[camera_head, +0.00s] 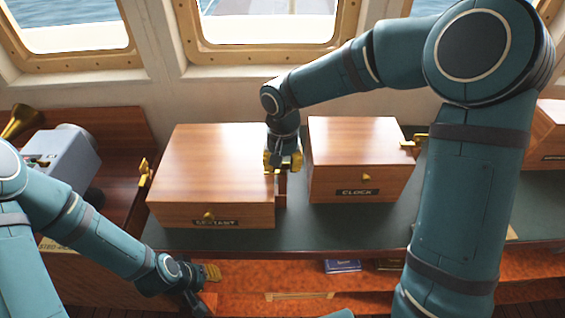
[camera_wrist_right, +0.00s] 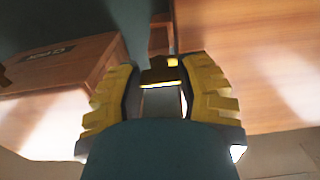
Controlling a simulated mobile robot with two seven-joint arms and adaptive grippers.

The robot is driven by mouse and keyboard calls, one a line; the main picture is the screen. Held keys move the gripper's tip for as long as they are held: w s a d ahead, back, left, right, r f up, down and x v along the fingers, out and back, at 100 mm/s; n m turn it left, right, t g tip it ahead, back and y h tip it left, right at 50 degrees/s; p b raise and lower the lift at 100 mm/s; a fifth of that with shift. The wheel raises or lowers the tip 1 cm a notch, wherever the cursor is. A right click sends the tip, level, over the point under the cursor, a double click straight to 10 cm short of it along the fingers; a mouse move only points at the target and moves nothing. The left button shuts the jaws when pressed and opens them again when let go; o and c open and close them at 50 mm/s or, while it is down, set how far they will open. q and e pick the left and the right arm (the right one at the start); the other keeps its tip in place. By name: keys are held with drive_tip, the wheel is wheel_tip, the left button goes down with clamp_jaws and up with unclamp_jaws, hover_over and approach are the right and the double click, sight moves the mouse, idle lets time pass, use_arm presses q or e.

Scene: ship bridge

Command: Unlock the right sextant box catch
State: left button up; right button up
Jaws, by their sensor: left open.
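The sextant box (camera_head: 205,165) is a closed wooden box with a SEXTANT label and a small brass knob on its front. My right gripper (camera_head: 283,163) points down at the box's right side, in the gap before the clock box. In the right wrist view, my right gripper's yellow fingers (camera_wrist_right: 160,88) stand apart, with a dark and brass catch (camera_wrist_right: 160,74) between their tips. I cannot tell whether they touch it. The gripper largely hides the catch in the head view. A brass left catch (camera_head: 145,171) sticks out on the other side. My left gripper (camera_head: 208,288) is open and empty, low in front.
The clock box (camera_head: 350,150) stands close to the right, with a brass catch (camera_head: 414,141) on its right side. It also shows in the right wrist view (camera_wrist_right: 60,68). A grey device (camera_head: 68,152) and brass horn (camera_head: 20,122) are at left. The green shelf top (camera_head: 300,228) is clear in front.

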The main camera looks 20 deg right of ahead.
clamp_jaws()
drive_tip(key=n, duration=0.4)
drive_tip(key=shift+p, duration=0.35)
drive_tip(key=n, duration=0.4)
drive_tip(key=shift+p, duration=0.4)
drive_tip(key=n+p, duration=0.1)
drive_tip(key=n, duration=0.4)
drive_tip(key=shift+r+n, duration=0.1)
drive_tip(key=shift+n, duration=0.2)
drive_tip(key=shift+n+p, duration=0.95)
drive_tip(key=shift+n, duration=1.25)
